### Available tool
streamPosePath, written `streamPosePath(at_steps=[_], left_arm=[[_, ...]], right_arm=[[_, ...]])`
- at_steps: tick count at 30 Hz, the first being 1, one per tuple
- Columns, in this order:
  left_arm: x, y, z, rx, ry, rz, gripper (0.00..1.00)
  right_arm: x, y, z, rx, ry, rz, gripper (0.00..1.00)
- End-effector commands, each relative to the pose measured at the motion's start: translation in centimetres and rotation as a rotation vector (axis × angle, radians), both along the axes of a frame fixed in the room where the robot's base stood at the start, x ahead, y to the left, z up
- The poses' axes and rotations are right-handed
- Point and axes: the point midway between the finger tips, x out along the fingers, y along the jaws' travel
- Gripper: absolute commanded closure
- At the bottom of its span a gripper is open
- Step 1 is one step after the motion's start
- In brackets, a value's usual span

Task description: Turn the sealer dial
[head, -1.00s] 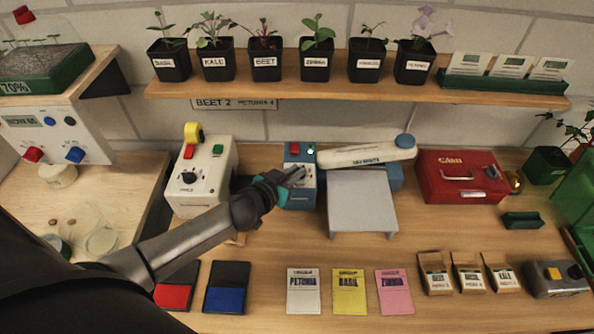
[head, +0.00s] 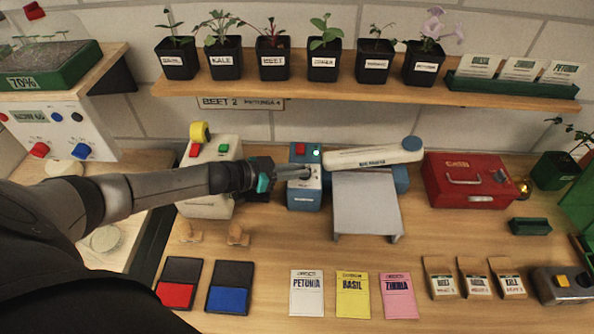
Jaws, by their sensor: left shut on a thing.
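The sealer is a blue unit with a control box (head: 304,198) at its left and a long cream arm (head: 368,155) with a blue end reaching right over a grey platform. A red button (head: 300,149) and a small lit lamp (head: 316,152) are on top of the box. My left gripper (head: 307,173) reaches in from the left at the box's pale front panel, shut on the sealer dial, which its fingers mostly hide. My right gripper is not in view.
A white machine (head: 221,145) with red and green buttons stands left of the sealer, partly behind my left arm. The grey platform (head: 366,205) and a red cash box (head: 468,180) are to the right. Seed packets and ink pads lie in front. A plant shelf (head: 350,88) runs above.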

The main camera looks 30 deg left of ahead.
Motion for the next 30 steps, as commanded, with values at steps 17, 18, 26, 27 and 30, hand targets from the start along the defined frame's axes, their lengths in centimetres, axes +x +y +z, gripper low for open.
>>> streamPosePath(at_steps=[17,18,26,27,30], left_arm=[[0.01,0.01,-0.04,0.000,0.001,-0.001,0.64],[0.00,0.00,-0.04,0.000,0.001,-0.001,0.59],[-0.01,-0.04,-0.04,-0.001,0.002,-0.001,0.56],[-0.03,-0.07,-0.04,0.000,0.001,0.000,0.56],[-0.08,-0.12,-0.05,-0.002,0.002,0.014,0.56]], right_arm=[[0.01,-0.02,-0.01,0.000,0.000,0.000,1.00],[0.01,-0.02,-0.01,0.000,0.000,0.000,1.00],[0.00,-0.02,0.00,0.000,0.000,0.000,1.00],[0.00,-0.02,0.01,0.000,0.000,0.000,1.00],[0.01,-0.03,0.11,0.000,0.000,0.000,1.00]])
